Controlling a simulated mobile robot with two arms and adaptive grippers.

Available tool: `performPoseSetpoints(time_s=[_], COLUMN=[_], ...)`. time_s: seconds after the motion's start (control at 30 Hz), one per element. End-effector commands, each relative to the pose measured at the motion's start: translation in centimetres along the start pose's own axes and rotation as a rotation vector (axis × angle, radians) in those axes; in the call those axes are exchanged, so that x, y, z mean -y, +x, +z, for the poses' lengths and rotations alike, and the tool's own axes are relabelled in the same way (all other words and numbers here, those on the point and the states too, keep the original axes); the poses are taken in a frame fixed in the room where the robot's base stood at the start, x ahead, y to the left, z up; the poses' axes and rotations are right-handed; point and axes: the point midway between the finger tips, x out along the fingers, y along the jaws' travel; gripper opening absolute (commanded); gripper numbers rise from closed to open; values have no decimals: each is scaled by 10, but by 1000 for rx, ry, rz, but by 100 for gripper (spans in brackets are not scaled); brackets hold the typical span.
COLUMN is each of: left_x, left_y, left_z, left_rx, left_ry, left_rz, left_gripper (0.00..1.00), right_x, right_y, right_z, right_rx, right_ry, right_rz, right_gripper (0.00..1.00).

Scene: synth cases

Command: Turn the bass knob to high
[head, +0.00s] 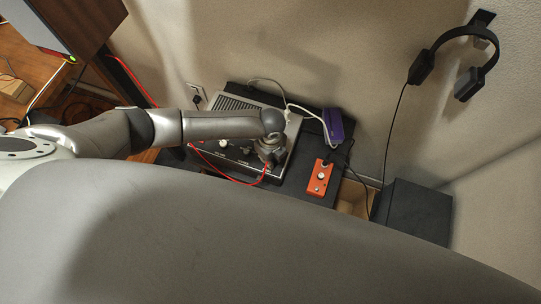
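A grey device (240,104) with a vented top and a dark control panel sits on a dark surface by the wall. A pale knob (223,143) shows on its panel, left of my gripper. Labels are too small to read, so I cannot tell which knob is the bass knob. My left arm reaches in from the left, across the device. My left gripper (271,157) points down at the right part of the panel and hides what is under it. Its fingers are too small and dark to tell open from shut, or whether they touch a knob. My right gripper is not seen.
A red cable (226,178) loops from the panel's left to near my gripper. An orange box (319,177) with a knob and a purple item (334,126) stand to the right. Headphones (458,60) hang on the wall. A black box (412,212) is at the right.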

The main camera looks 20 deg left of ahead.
Motion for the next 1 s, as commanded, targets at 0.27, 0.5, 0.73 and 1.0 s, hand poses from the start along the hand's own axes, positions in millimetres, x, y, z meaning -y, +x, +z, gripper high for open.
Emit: performPoseSetpoints(time_s=[0.27,0.5,0.73,1.0], left_x=[1,1,1,1], left_y=[-1,-1,-1,0], left_z=[0,0,0,0], left_rx=[-1,-1,-1,-1], left_ry=[87,105,105,104], left_rz=[-2,-2,-2,-2], left_gripper=[0,0,0,40], right_x=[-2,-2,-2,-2], right_y=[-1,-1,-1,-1], right_z=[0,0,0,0], right_rx=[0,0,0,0], right_ry=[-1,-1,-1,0], right_rz=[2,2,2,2], right_gripper=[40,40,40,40])
